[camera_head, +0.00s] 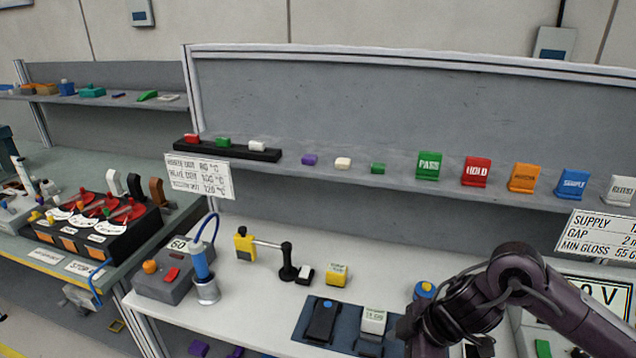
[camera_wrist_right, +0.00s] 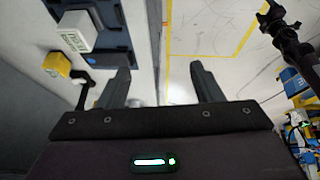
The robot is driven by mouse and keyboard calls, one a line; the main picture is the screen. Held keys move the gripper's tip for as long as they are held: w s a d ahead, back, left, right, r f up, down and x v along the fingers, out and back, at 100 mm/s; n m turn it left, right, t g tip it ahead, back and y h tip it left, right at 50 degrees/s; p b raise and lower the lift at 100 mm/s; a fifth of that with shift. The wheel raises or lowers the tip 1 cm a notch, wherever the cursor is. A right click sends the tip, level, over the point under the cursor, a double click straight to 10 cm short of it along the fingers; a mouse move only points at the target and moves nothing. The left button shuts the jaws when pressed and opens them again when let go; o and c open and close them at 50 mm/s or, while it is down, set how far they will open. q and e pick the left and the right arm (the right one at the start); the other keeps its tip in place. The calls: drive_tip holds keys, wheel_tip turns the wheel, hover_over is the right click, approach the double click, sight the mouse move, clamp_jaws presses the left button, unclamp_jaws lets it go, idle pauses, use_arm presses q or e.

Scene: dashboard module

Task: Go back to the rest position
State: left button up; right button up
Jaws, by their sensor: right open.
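My right arm (camera_head: 525,290) comes in from the right in the head view, over the white workbench (camera_head: 250,325). Its lower end reaches the bottom of the picture, beside the dark blue tray (camera_head: 343,341). In the right wrist view my right gripper (camera_wrist_right: 160,75) is open, its two fingers wide apart with nothing between them. Beyond the fingers lie the bench edge and the pale floor with yellow lines. The tray also shows at the left there. My left gripper is not seen in the head view.
A white-topped block (camera_head: 373,320) sits on the tray, with a yellow block (camera_head: 338,275) behind. A grey box (camera_head: 172,277) and a blue tool in a metal cup (camera_head: 207,290) stand left. Coloured blocks line the shelf (camera_head: 395,177). A dark jointed object (camera_wrist_right: 283,35) is unclear.

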drive_tip(key=a+r+m+t+y, duration=0.15)
drive_tip(key=a+t, duration=0.35)
drive_tip(key=a, duration=0.7)
drive_tip(key=s+d+f+m+g+h, duration=0.2)
drive_tip(key=s+d+f+m+h, duration=0.15)
drive_tip(key=s+d+m, duration=0.45)
drive_tip(key=s+d+f+m+g+h, duration=0.2)
drive_tip(key=s+d+f+m+h, duration=0.25)
drive_tip(key=d, duration=0.55)
wheel_tip(320, 180, down, 30)
drive_tip(key=s+g+y+b, duration=0.1)
drive_tip(key=s+y+b, duration=0.1)
drive_tip(key=b, duration=0.1)
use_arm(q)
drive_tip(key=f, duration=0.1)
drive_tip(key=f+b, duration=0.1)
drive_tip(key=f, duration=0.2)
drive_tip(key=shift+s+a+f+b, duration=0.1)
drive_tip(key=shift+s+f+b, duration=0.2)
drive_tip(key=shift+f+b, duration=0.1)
use_arm(e)
drive_tip(key=s+d+f+g, duration=0.1)
drive_tip(key=s+d+f, duration=0.2)
drive_tip(key=s+f, duration=1.7)
wheel_tip(320, 180, down, 2)
drive_tip(key=shift+s+f+n+h, duration=0.1)
drive_tip(key=shift+s+n+h, duration=0.15)
drive_tip(key=shift+n+h, duration=0.15)
